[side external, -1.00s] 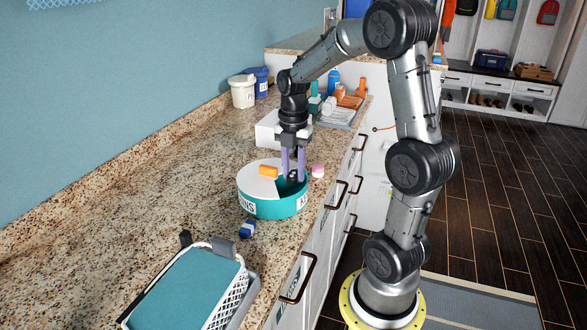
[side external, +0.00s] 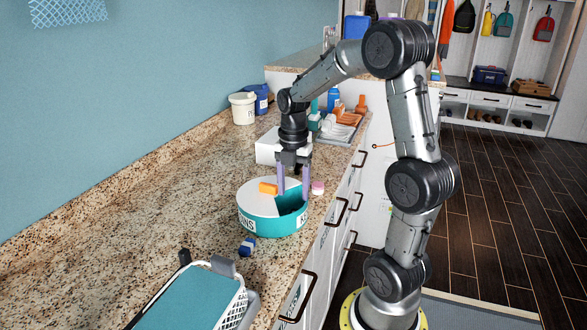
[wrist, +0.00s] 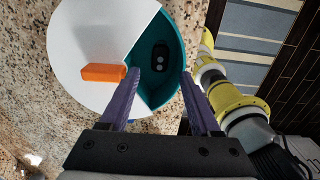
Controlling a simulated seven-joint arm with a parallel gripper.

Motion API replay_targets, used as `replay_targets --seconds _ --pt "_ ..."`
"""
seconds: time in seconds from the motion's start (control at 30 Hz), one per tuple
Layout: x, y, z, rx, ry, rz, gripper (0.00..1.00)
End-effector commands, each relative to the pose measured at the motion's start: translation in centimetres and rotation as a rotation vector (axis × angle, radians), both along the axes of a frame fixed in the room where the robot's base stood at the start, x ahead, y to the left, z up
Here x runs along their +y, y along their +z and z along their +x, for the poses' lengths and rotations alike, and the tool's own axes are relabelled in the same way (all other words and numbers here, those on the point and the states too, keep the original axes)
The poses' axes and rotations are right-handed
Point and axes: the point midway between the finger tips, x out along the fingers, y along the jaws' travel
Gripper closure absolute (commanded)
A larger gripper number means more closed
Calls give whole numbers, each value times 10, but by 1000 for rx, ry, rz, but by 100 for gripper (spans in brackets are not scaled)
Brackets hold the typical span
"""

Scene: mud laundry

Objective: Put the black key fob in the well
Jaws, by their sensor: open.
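The black key fob (wrist: 160,58) lies inside the teal open well (wrist: 148,88) of a round container in the wrist view. The round teal container (side external: 268,224) stands on the counter with a white cover over its other part. My gripper (side external: 294,193) is open above the well, its two purple fingers apart with nothing between them. In the wrist view my gripper (wrist: 161,78) shows its fingers spread, with the fob beyond their tips. In the side view the fob is hidden.
An orange block (side external: 268,188) lies on the white cover. A pink item (side external: 318,187) sits just right of the container, and a blue-and-white item (side external: 247,246) sits in front. A basket (side external: 222,318) stands nearer; a white box (side external: 268,147) is behind. The counter's left is clear.

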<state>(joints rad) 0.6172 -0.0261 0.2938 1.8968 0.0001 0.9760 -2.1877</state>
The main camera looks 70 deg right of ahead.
Motion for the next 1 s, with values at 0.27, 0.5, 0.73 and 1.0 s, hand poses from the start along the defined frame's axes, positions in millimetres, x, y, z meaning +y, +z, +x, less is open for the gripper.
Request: replay_targets --seconds 0.27,0.5,0.73,1.0 --pt "-1 55 1 -6 0 -4 36" --pt "0 100 0 -3 0 -2 36" --pt "0 122 0 -2 -2 -1 36" --pt "45 129 -9 -76 -240 -31 36"
